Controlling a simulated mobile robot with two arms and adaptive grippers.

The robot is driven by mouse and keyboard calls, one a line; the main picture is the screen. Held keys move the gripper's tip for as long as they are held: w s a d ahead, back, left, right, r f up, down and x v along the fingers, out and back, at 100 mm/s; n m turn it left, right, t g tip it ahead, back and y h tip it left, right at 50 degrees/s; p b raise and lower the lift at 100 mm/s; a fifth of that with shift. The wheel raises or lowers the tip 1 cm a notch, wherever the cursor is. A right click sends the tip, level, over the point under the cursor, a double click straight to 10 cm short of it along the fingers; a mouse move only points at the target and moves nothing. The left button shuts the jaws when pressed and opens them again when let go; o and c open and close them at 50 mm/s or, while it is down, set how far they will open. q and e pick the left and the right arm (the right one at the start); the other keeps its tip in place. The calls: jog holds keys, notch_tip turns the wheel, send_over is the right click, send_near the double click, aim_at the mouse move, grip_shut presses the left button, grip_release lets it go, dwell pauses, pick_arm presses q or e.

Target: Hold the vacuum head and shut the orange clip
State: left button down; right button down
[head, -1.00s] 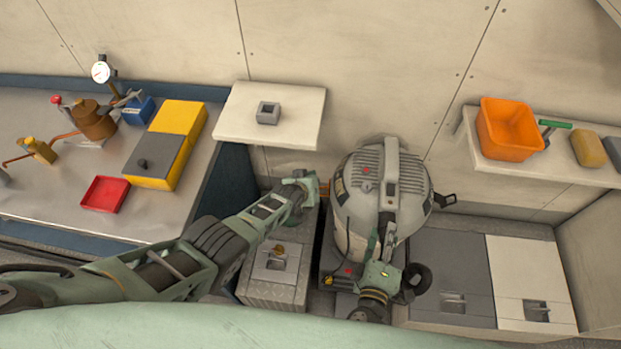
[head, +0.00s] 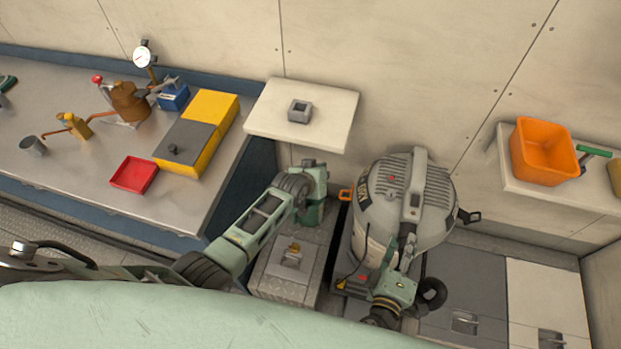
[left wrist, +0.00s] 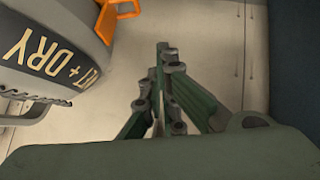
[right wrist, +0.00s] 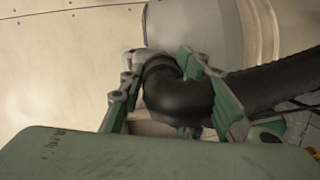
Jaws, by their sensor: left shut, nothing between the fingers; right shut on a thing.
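The grey vacuum head (head: 385,190), with a ribbed top and a handle, sits on the drum in the head view. The orange clip (head: 346,194) sticks out from its left side; it also shows at the top of the left wrist view (left wrist: 122,10), swung out from the body. My left gripper (head: 315,192) is shut and empty, just left of the clip and apart from it. Its closed fingers show in the left wrist view (left wrist: 162,60). My right gripper (right wrist: 170,95) is shut on the black hose elbow (right wrist: 172,90) at the vacuum's front. Its fingertips are partly hidden in the head view.
A dark clip (head: 469,216) sticks out on the vacuum's right. A white shelf (head: 330,125) with a grey block (head: 300,110) is above my left gripper. A metal box (head: 287,270) stands below it. A workbench (head: 85,185) is at left, an orange bin (head: 543,152) at right.

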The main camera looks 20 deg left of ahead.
pick_arm(q)
jog(key=a+v, duration=0.1)
jog(key=v, duration=0.6)
jog(key=shift+a+f, duration=0.2)
jog(key=shift+a, duration=0.1)
jog(key=shift+s, duration=0.15)
pick_arm(e)
jog(key=c, duration=1.2)
grip_release()
